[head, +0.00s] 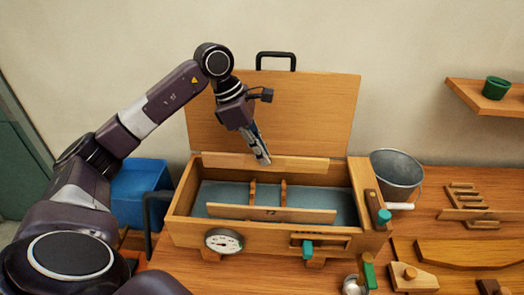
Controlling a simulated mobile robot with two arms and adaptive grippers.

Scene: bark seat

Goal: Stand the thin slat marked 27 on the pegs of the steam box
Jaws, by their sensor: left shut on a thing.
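The steam box (190,232) stands open on the bench with its lid (320,105) raised behind it. My left gripper (262,155) reaches down over the back of the box and is shut on a thin, pale wooden slat (300,163). The slat lies lengthwise across the box near its back edge; no number shows on it. Two upright wooden pegs (283,191) stand inside the box, in front of the held slat. Another thin slat (235,211) stands on edge nearer the front, with a dark mark too small to read surely. My right gripper is out of view.
A round gauge (224,241) and a green-handled latch (308,249) are on the box front. A metal bucket (397,172) stands right of the box. A slatted rack (466,200), curved wood (470,253) and tools crowd the right bench. A blue bin (140,190) is left.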

